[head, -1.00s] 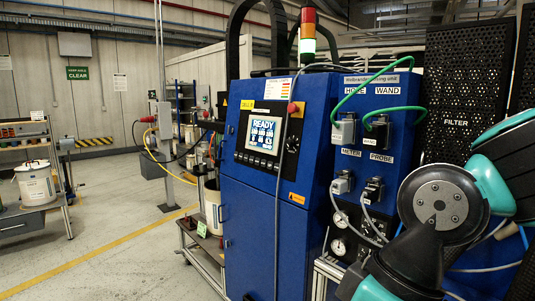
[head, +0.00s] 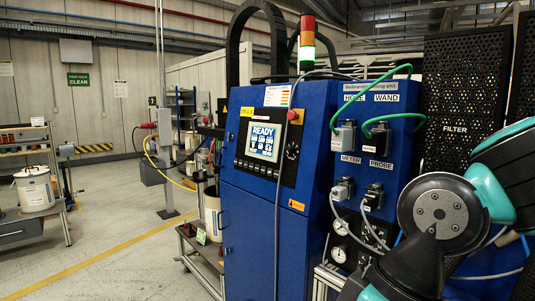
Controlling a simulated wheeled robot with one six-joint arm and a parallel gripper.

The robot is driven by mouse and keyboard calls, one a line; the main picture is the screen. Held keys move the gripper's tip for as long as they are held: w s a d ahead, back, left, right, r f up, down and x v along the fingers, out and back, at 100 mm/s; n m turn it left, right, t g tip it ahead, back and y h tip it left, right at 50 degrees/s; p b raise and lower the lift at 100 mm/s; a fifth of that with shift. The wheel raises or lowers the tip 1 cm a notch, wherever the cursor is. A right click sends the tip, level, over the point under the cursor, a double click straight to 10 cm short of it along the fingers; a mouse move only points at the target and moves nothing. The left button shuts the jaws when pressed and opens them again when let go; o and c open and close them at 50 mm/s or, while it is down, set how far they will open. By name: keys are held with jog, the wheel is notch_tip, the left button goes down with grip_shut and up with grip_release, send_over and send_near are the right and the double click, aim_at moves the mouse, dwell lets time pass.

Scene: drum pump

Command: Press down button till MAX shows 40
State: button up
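The blue machine cabinet (head: 246,240) stands in the middle of the head view. Its control panel has a lit screen (head: 262,141) that shows READY above rows of small figures. The figures and any MAX value are too small to read. A row of dark buttons (head: 256,169) runs below the screen; their markings, including any down button, cannot be made out. My arm fills the lower right. My gripper is not in view.
A red knob (head: 293,115) and a dark rotary dial sit right of the screen. Green hoses (head: 371,77) and grey cables hang on the cabinet's right face. A cart with a white drum (head: 212,215) stands left of the cabinet. The floor at left is open.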

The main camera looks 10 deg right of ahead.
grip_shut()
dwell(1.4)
